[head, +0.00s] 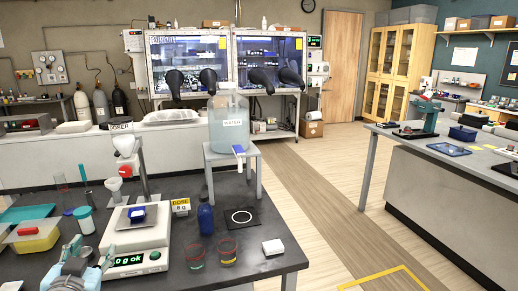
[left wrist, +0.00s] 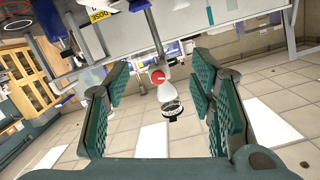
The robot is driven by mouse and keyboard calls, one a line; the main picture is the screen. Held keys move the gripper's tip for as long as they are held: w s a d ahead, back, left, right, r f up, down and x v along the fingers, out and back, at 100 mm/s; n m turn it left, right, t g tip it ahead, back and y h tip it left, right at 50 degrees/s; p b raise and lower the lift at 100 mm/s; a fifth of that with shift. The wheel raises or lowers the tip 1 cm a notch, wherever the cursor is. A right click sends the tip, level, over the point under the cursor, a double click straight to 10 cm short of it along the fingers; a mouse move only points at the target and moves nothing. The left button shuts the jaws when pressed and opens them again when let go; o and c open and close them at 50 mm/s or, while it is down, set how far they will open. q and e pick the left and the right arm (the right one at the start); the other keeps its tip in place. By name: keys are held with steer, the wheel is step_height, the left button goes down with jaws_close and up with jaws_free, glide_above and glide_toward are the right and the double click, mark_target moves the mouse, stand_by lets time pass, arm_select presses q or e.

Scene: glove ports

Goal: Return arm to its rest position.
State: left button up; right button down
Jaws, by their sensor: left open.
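My left gripper (head: 90,252) is at the lower left of the head view, beside the left side of the white balance (head: 138,240). Its two green padded fingers stand wide apart, and the left wrist view (left wrist: 160,88) shows nothing held between them. In that view a white bottle-like part with a red disc (left wrist: 160,78) appears beyond the fingers. I cannot tell its distance. The balance's lit display shows green characters, and a small blue-and-white container (head: 138,214) sits on its pan. My right gripper is not in view.
A water jug (head: 229,122) stands on a raised grey stand. The wooden floor at right is open.

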arm_select(q)
steer(key=s+d+f+g+h, duration=0.1)
steer(key=s+d+f+g, duration=0.2)
steer(key=s+f, duration=0.5)
steer(key=s+d+f+g+h, duration=0.2)
steer(key=s+d+f+g, duration=0.15)
steer(key=f, duration=0.85)
steer(key=s+d+f+m+g+h, duration=0.1)
steer(key=s+d+f+g, duration=0.1)
steer(key=s+d+f, duration=0.45)
steer(key=s+d+f+g+h, duration=0.1)
steer(key=s+f+g, duration=0.2)
steer(key=s, duration=0.6)
step_height(320, 180, down, 19)
steer(key=a+g, duration=0.1)
steer(key=a, duration=0.1)
steer(key=s+f+g, duration=0.1)
steer(key=s+f, duration=1.2)
steer(key=s, duration=0.2)
steer(key=shift+a, duration=0.4)
